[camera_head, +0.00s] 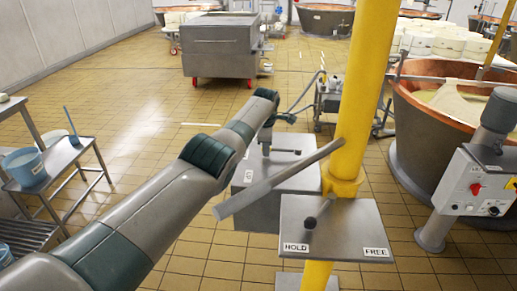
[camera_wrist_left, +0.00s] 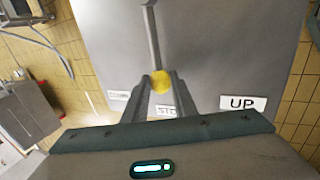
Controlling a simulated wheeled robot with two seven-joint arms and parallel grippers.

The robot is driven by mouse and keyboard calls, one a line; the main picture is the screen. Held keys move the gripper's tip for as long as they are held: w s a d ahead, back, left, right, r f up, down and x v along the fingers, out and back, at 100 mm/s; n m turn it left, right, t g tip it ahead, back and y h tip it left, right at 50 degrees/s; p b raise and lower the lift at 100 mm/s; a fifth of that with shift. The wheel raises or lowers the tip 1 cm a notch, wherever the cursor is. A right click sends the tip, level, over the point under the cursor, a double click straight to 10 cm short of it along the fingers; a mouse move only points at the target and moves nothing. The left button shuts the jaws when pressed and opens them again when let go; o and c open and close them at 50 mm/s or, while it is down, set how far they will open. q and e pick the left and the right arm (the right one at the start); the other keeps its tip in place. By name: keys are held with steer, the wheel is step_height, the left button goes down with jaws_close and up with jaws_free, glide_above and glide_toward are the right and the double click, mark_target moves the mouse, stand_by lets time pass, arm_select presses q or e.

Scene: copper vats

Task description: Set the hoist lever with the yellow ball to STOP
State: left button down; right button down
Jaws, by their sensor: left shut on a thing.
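The yellow ball (camera_wrist_left: 160,82) is the end of a thin grey hoist lever (camera_wrist_left: 153,40), which comes in from the top of the left wrist view. My left gripper (camera_wrist_left: 160,88) is shut on the ball, with a finger on either side of it. The ball lines up with the STOP label (camera_wrist_left: 165,110), which the fingers partly hide. The UP label (camera_wrist_left: 243,102) is to the right, and a third label (camera_wrist_left: 118,95), too small to read, is to the left. In the head view my left gripper (camera_head: 267,133) is over a grey box, and the ball is hidden. My right gripper is not in view.
A yellow post (camera_head: 352,100) stands right of my left arm. It carries a slanted grey bar (camera_head: 280,180) and a HOLD/FREE plate (camera_head: 345,235) with a black-knobbed lever (camera_head: 310,222). A copper vat (camera_head: 420,130) and grey control box (camera_head: 475,185) stand at the right.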

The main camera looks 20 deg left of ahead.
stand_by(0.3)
arm_select(q)
steer(key=c, duration=1.5)
jaws_free()
steer(key=shift+o, duration=0.2)
steer(key=shift+s+r+p, duration=0.1)
steer(key=shift+r+p, duration=0.35)
steer(key=shift+p, duration=0.55)
steer(key=p+v, duration=1.1)
steer(key=v, duration=0.5)
steer(key=shift+r, duration=0.15)
